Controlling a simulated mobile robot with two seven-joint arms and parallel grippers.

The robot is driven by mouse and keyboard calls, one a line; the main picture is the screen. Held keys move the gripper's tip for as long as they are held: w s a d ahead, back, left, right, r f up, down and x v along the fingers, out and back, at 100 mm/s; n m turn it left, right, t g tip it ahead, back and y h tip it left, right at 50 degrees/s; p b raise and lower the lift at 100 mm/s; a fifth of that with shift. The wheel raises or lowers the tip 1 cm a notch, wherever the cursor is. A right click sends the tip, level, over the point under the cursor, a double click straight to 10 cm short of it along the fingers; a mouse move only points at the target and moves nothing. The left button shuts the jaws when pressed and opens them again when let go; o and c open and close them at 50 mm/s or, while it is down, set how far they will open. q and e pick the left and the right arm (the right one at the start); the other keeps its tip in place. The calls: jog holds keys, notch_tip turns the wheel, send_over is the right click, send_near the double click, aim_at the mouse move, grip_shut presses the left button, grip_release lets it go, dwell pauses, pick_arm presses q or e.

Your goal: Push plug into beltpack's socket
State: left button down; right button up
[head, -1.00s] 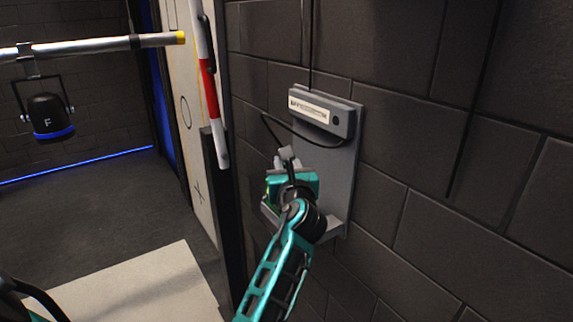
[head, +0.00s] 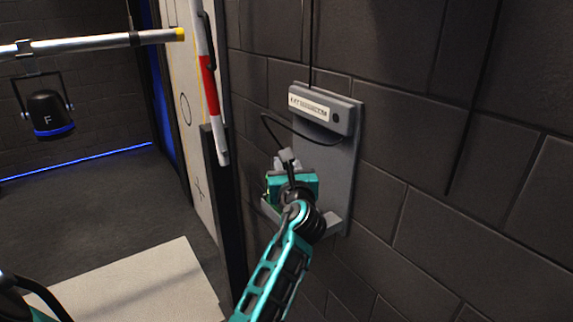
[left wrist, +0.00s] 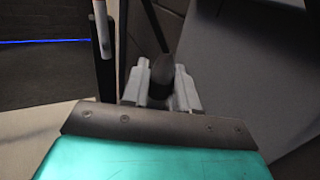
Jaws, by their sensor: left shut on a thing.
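My left gripper (head: 286,156) is in front of a grey wall plate. In the left wrist view its pale grey fingers (left wrist: 160,88) are closed around a dark, rounded piece, which appears to be the plug (left wrist: 162,70). A thin black cable (head: 264,122) loops from near the fingers up to the plate's upper housing. The beltpack and its socket cannot be made out; my wrist covers the plate's lower left part, where a ledge (head: 333,221) juts out. I cannot tell whether the plug touches anything. My right gripper is not in view.
The wall plate (head: 340,165) carries a labelled housing (head: 318,108) at its top, on a dark block wall. A red-and-white pole (head: 208,85) and a dark upright edge stand just left. A lamp marked F (head: 47,112) hangs from a rail farther left.

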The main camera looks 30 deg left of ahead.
pick_arm(q)
jog(key=shift+f, duration=0.45)
dwell(0.5)
jog(key=c, duration=0.8)
grip_release()
